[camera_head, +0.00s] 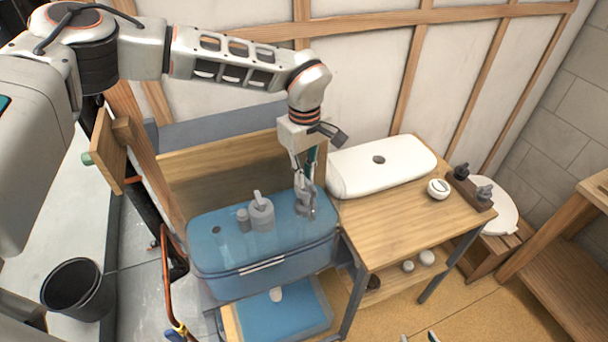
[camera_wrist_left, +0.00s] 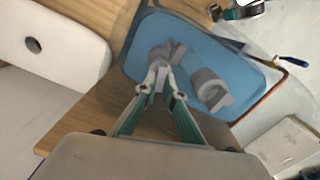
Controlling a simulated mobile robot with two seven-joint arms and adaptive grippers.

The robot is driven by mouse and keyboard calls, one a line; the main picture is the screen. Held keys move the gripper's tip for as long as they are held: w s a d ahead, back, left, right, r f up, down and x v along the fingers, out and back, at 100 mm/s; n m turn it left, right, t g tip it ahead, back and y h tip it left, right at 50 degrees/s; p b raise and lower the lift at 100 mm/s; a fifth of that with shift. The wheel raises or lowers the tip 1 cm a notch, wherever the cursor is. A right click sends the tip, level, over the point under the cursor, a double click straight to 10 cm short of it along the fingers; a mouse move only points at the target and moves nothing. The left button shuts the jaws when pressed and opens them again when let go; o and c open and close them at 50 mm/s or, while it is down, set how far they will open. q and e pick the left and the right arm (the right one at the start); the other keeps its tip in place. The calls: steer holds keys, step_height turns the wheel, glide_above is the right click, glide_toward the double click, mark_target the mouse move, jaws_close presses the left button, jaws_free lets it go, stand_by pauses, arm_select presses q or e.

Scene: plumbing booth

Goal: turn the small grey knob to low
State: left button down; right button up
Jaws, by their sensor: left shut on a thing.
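The small grey knob (camera_head: 303,186) stands at the right end of the blue tank's top (camera_head: 220,262). In the left wrist view the grey knob (camera_wrist_left: 166,52) is just beyond my fingertips, which partly cover it. My left gripper (camera_head: 307,207) reaches down from above and is shut on the knob; its fingers also show in the left wrist view (camera_wrist_left: 162,76). I cannot read the knob's setting. My right gripper (camera_head: 419,338) shows only as two tips, apart, at the bottom edge of the head view.
A larger grey fitting (camera_head: 261,212) stands left of the knob on the tank, close to my left gripper. A white lid (camera_head: 385,165) lies on the wooden table (camera_head: 390,222) to the right. A wooden board (camera_head: 220,165) rises behind the tank.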

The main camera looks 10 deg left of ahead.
arm_select(q)
steer(key=shift+s+f+m, duration=0.15)
steer(key=shift+f+m, duration=0.05)
steer(key=shift+m, duration=0.6)
steer(key=shift+s+f+m, duration=0.1)
steer(key=shift+f+m, duration=0.05)
steer(key=shift+m, duration=0.65)
steer(key=c, duration=2.1)
jaws_free()
steer(key=shift+c, duration=0.2)
steer(key=shift+w+d, duration=0.1)
steer(key=shift+r, duration=0.1)
